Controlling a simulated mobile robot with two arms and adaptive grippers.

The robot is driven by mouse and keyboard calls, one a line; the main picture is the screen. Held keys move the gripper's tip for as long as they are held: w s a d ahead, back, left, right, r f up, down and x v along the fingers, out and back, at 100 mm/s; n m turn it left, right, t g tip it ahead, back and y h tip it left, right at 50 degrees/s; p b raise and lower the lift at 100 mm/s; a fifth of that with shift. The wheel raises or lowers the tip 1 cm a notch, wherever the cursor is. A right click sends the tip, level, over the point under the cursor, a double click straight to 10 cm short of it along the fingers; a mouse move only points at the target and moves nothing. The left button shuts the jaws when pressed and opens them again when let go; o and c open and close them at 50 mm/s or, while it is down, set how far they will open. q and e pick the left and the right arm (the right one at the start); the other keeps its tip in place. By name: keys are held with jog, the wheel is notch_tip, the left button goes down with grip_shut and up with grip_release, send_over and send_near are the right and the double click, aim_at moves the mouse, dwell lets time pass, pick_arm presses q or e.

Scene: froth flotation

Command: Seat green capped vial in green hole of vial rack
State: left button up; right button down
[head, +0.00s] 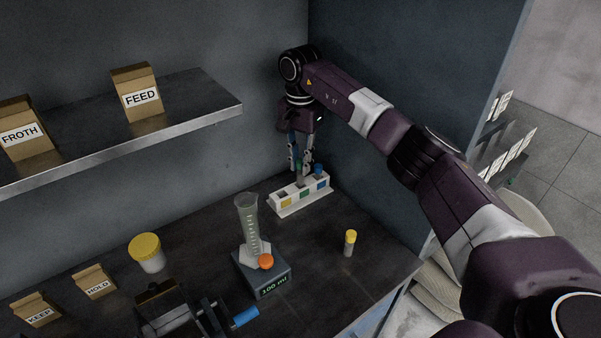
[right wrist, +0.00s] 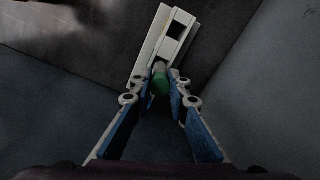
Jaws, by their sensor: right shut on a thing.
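My right gripper (head: 301,166) is at the back of the bench, above the white vial rack (head: 284,208), pointing down. It is shut on the green capped vial (head: 299,174), whose green cap also shows between the fingers in the right wrist view (right wrist: 160,80). The vial is about upright over the middle of the rack, near the green label. I cannot tell whether its lower end is inside the hole. The rack has yellow, green and blue labels on its front. A blue capped vial (head: 319,170) stands at its right end. My left gripper is not in view.
A yellow capped vial (head: 349,243) stands alone on the bench (head: 330,270). A measuring cylinder (head: 247,222) stands on a scale (head: 268,284) with an orange knob. A yellow-lidded jar (head: 147,253) is farther left. Walls stand close behind and right of the rack.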

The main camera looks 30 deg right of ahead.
aim_at(300, 184)
notch_tip(300, 184, down, 4)
jog(key=shift+r+p, duration=0.2)
jog(key=shift+p, duration=0.2)
jog(key=shift+f, duration=0.45)
jog(key=c, duration=1.8)
grip_release()
jog(key=shift+c, duration=0.2)
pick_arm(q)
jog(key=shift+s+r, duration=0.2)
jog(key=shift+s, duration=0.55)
